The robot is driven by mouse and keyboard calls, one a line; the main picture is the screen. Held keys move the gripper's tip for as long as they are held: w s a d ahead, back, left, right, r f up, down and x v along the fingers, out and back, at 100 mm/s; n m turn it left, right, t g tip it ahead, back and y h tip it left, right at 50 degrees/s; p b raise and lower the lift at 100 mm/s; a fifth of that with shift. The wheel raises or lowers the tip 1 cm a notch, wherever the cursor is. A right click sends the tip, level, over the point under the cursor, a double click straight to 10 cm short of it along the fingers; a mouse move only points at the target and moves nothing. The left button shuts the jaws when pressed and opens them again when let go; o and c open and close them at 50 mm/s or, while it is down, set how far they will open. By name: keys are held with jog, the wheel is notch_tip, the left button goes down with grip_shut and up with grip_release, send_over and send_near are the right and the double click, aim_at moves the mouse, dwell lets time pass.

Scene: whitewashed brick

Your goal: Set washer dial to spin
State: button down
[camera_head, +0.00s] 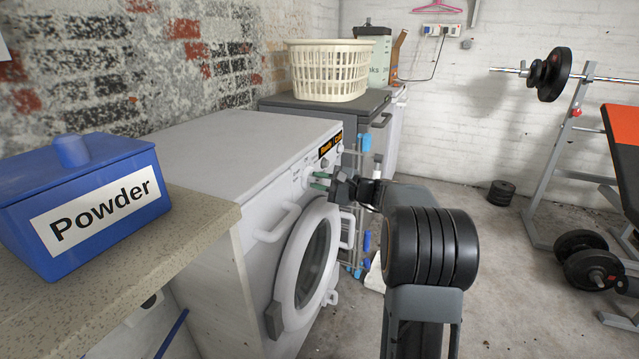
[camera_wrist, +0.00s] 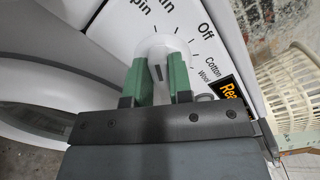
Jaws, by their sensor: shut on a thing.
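The white washer (camera_head: 235,150) stands left of centre in the head view, with its round door (camera_head: 290,275) below the control panel. In the wrist view, the round white dial (camera_wrist: 157,48) sits on the panel. A short dark mark shows on its grip between my fingers. Labels around it read Off, Cotton and Wool, with partly cut words ending in "pin" and "ain". My gripper (camera_wrist: 157,78) has its green fingers on either side of the dial's grip, shut on it. In the head view my gripper (camera_head: 320,181) reaches the panel and largely hides the dial.
A blue Powder box (camera_head: 85,200) sits on the counter (camera_head: 190,225) at left. A cream basket (camera_head: 328,70) stands on a dark grey appliance (camera_head: 290,101) behind the washer. Weights (camera_head: 585,260) and a bench are at right.

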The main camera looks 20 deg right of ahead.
jog(key=c, duration=1)
grip_release()
jog(key=shift+p+v, duration=1.9)
jog(key=shift+v, duration=5)
jog(key=shift+a, duration=0.1)
